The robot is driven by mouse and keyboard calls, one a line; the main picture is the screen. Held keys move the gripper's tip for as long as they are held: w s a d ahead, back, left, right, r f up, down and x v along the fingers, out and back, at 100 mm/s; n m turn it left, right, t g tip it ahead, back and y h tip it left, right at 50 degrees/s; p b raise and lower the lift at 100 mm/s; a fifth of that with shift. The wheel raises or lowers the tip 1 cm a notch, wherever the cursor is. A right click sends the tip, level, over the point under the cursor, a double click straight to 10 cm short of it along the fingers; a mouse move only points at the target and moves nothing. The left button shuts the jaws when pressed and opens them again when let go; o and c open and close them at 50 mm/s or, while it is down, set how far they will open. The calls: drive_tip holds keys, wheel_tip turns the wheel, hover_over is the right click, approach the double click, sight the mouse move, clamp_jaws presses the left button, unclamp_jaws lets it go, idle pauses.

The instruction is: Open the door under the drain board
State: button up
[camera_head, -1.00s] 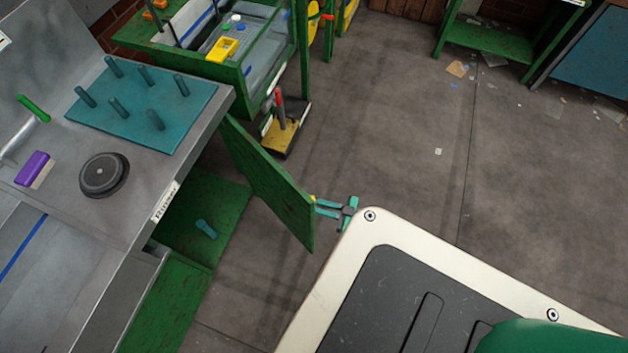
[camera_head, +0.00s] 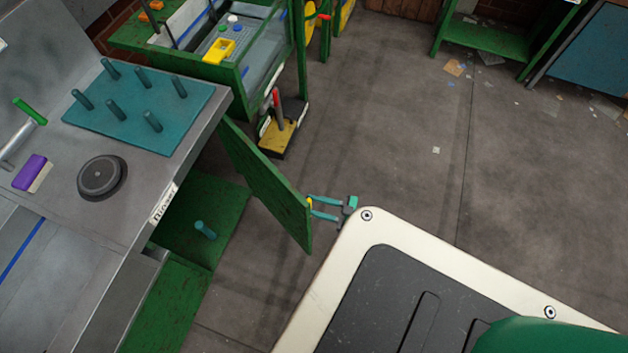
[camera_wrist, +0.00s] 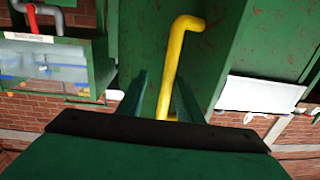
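The teal drain board (camera_head: 140,105) with several upright pegs lies on the steel counter at the upper left of the head view. The green door (camera_head: 265,180) below it stands swung out from the cabinet, and the green cabinet interior (camera_head: 190,215) shows. My gripper (camera_head: 310,208) is at the door's free edge, by the yellow handle (camera_head: 309,204). In the wrist view the bent yellow handle (camera_wrist: 176,60) passes between my two teal fingers (camera_wrist: 162,85), which stand apart with gaps beside it. The handle's lower end is hidden behind my gripper body.
A small teal peg (camera_head: 205,230) lies in the cabinet. A black round object (camera_head: 102,178) and a purple-backed brush (camera_head: 30,172) are on the counter. A yellow-based stand (camera_head: 278,135) is beyond the door.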

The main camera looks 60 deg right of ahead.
drive_tip(key=v, duration=1)
drive_tip(key=shift+s, duration=0.35)
drive_tip(key=shift+c, duration=0.4)
drive_tip(key=shift+r, duration=0.15)
clamp_jaws()
drive_tip(key=s+a+r+g+h, duration=0.1)
drive_tip(key=a+r, duration=0.4)
drive_tip(key=a, duration=0.7)
drive_tip(key=s+a+r+g+h, duration=0.1)
drive_tip(key=a+r, duration=0.4)
drive_tip(key=a, duration=0.7)
drive_tip(key=w+a+r+m+h, duration=0.2)
drive_tip(key=a+r+m, duration=0.1)
drive_tip(key=a+r, duration=1.2)
wheel_tip(320, 180, up, 3)
drive_tip(key=shift+w+a+f+h, duration=0.1)
drive_tip(key=shift+w+a+h, duration=0.2)
drive_tip(key=shift+w+a, duration=0.1)
